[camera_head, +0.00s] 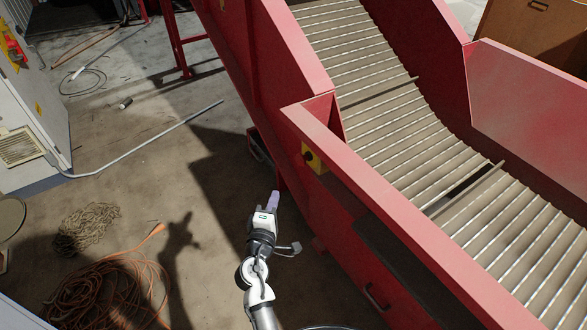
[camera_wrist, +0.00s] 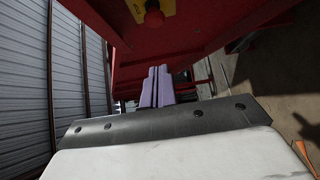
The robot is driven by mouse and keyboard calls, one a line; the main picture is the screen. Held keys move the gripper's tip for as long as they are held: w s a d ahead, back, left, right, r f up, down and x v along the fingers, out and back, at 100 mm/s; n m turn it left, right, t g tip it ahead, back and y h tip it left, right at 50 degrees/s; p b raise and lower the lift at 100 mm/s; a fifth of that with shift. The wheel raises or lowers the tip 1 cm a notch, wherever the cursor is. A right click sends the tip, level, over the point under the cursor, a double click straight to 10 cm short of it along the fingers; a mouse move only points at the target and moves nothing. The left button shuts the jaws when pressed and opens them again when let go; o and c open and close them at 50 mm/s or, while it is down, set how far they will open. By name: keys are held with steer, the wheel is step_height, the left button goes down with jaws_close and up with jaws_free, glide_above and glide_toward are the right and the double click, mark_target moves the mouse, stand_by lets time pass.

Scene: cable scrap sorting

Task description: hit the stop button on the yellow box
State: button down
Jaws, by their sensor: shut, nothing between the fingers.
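The yellow box (camera_head: 315,159) is fixed on the side of the red conveyor frame, with the stop button (camera_head: 308,156) on its left face, small and dark in the head view. In the wrist view the yellow box (camera_wrist: 132,8) is at the top edge, partly cut off, with the red button (camera_wrist: 154,16) sticking out of it. My gripper (camera_head: 274,197) is below and left of the box in the head view, apart from it. Its pale purple fingers (camera_wrist: 158,78) are shut with nothing between them, and point below the button in the wrist view.
The red conveyor (camera_head: 375,215) with its slatted belt (camera_head: 400,110) fills the right side. A grey cabinet (camera_head: 40,120) stands at the left. An orange cable coil (camera_head: 110,290) and a tan rope pile (camera_head: 85,228) lie on the floor.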

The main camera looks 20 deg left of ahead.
steer(key=p, duration=0.2)
glide_toward(300, 163)
steer(key=w+a, duration=0.3)
steer(key=a, duration=0.2)
steer(key=shift+w+d+f+p, duration=0.1)
steer(key=shift+w+d+p, duration=0.1)
steer(key=shift+w+d, duration=0.35)
steer(key=shift+w+d+r+p, duration=0.15)
steer(key=shift+w+d, duration=0.15)
steer(key=shift+w, duration=0.5)
steer(key=shift+w+d+f+p, duration=0.2)
steer(key=shift+w+d, duration=0.25)
steer(key=shift+w, duration=0.2)
steer(key=shift+w+d, duration=0.6)
steer(key=shift+w, duration=0.1)
